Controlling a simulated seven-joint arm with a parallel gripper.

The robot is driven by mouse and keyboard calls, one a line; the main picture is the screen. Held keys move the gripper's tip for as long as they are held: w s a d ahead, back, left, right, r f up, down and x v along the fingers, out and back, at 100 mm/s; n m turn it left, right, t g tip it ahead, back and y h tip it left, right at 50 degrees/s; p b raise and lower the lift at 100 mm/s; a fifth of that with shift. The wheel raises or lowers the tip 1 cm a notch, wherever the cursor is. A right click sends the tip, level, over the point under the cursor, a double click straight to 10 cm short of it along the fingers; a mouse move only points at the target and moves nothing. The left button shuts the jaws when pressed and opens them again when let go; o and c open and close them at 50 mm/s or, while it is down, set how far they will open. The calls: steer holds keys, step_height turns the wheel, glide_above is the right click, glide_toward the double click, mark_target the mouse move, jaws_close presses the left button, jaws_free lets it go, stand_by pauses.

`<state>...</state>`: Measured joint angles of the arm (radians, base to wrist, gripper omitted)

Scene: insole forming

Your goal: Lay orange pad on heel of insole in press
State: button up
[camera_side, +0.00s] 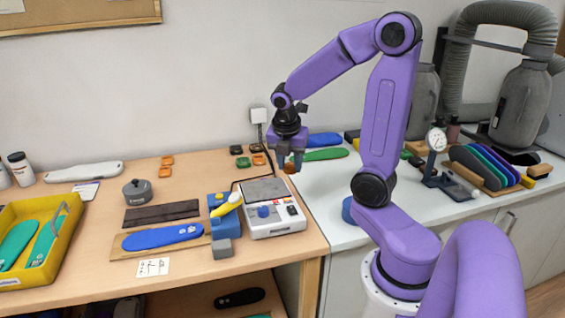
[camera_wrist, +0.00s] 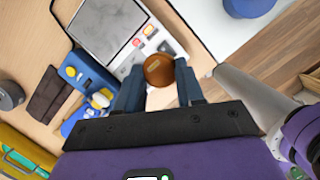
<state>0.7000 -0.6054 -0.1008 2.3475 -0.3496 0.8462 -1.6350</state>
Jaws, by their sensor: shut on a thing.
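My gripper (camera_side: 289,160) is raised near the right end of the wooden table, behind and right of the press. It is shut on an orange pad (camera_wrist: 158,69), a rounded brown-orange piece between the two blue fingers in the wrist view. In the side view only a little of the pad (camera_side: 290,168) shows under the fingers. A blue insole (camera_side: 162,237) lies flat on a wooden board beside the blue press (camera_side: 226,225) with its yellow handle. Its right end reaches the press, where I cannot see it clearly. In the wrist view the press (camera_wrist: 87,72) is left of my gripper.
A white device with a grey plate (camera_side: 265,190) stands between the press and my gripper. A dark strip (camera_side: 162,214) and a grey lidded pot (camera_side: 138,192) lie left of it. A yellow tray (camera_side: 62,250) holds green insoles. Several small orange, green and black pads lie behind.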

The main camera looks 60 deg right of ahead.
steer(key=shift+s+a+r, duration=0.15)
steer(key=shift+w+a, duration=0.2)
steer(key=shift+w, duration=0.05)
steer(key=w+a+n+t, duration=0.1)
steer(key=w+a+n, duration=0.55)
steer(key=w, duration=0.65)
steer(key=n+y, duration=0.1)
steer(key=n, duration=0.2)
glide_above(188, 229)
steer(key=x, duration=0.3)
steer(key=shift+m+t, duration=0.25)
steer(key=shift+t, duration=0.25)
steer(key=shift+s+a+f, duration=0.15)
steer(key=shift+s+f, duration=0.05)
steer(key=shift+f, duration=1.85)
steer(key=shift+s+a+f, duration=0.2)
steer(key=shift+s+f, duration=0.05)
steer(key=shift+f, duration=1.8)
steer(key=shift+s+a+f, duration=0.15)
steer(key=shift+s+f, duration=0.05)
steer(key=shift+f, duration=1.9)
steer(key=shift+f, duration=0.25)
steer(key=o, duration=1.6)
steer(key=shift+c, duration=0.2)
step_height(188, 229, up, 8)
